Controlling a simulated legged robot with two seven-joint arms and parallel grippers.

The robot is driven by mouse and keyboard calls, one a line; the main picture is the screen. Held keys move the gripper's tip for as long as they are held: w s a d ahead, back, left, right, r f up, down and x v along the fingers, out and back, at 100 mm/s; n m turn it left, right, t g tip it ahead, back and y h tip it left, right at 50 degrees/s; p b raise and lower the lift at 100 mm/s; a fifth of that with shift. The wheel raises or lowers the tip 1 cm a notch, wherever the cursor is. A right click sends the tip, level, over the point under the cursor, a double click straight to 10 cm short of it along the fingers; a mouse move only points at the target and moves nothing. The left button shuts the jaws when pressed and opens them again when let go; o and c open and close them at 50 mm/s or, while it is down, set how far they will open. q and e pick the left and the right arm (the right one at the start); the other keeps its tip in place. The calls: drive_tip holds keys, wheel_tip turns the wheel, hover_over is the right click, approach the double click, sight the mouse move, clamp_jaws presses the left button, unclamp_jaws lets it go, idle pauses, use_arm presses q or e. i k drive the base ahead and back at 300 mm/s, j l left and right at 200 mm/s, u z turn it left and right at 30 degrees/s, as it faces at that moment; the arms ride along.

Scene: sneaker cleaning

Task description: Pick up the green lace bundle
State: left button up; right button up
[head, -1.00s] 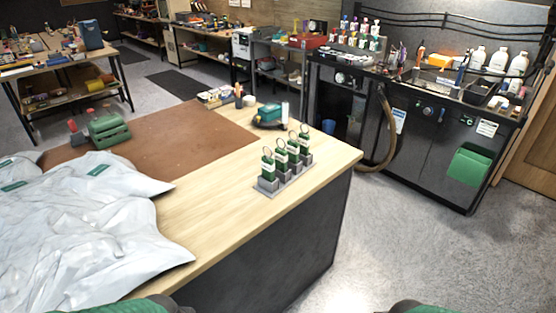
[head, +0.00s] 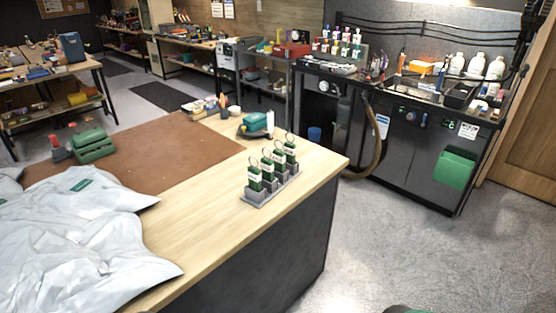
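I cannot pick out a green lace bundle with certainty. A grey rack (head: 259,203) stands near the right end of the wooden workbench (head: 215,225). It holds several upright green-and-white items (head: 254,178) with dark loops on top; they are too small to tell what they are. Neither of my grippers is in view. Only a green rounded piece, likely part of my own arm, shows at the bottom edge, right of centre.
A crumpled pale grey sheet (head: 80,240) covers the bench's left side, beside a brown mat (head: 140,155). A green box (head: 92,146) and a teal tool (head: 255,123) stand behind. A dark cabinet (head: 410,150) is at the right; the floor (head: 400,250) before it is clear.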

sight(290, 148)
drive_tip(key=i+l+u, duration=0.25)
drive_tip(key=i+l, duration=0.15)
drive_tip(key=l, duration=0.25)
drive_tip(key=i+l+u, duration=0.1)
drive_tip(key=l, duration=0.25)
drive_tip(key=i+l+u, duration=0.1)
drive_tip(key=i+l, duration=0.15)
drive_tip(key=i+l+u, duration=0.15)
drive_tip(key=l, duration=0.35)
drive_tip(key=i+j+u, duration=0.2)
drive_tip(key=u, duration=0.2)
drive_tip(key=i+j+u, duration=0.15)
drive_tip(key=u, duration=0.2)
drive_tip(key=i+l, duration=0.05)
drive_tip(key=i, duration=0.05)
